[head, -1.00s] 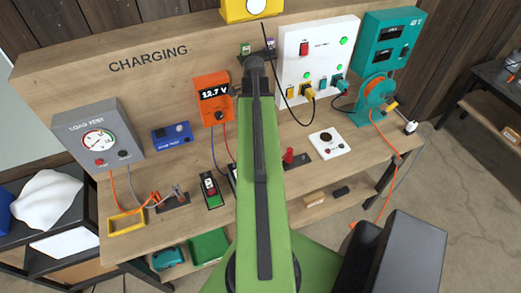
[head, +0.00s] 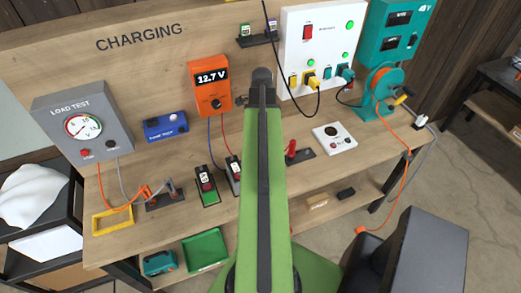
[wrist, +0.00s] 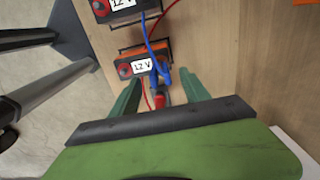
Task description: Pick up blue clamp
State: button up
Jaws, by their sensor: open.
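The blue clamp (wrist: 160,76) shows in the wrist view, with its blue lead running up past a 12 V battery (wrist: 140,66). My gripper (wrist: 160,94) has its two green fingers apart. The clamp lies beyond and between the fingertips in the picture, and I cannot tell how deep it is between them. A red part (wrist: 160,99) shows just below the clamp, between the fingers. In the head view my arm hides my gripper, and I cannot make out the clamp. The blue lead (head: 211,145) hangs there from the orange 12.7 V meter (head: 210,88).
Two batteries (head: 206,184) stand on the wooden bench left of my arm. A load tester (head: 84,124), a blue box (head: 166,126) and a yellow frame (head: 112,219) are further left.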

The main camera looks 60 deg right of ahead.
notch_tip(320, 180, down, 6)
jog(key=b, duration=0.5)
jog(key=shift+w+r, duration=0.15)
jog(key=shift+r, duration=0.3)
grip_shut()
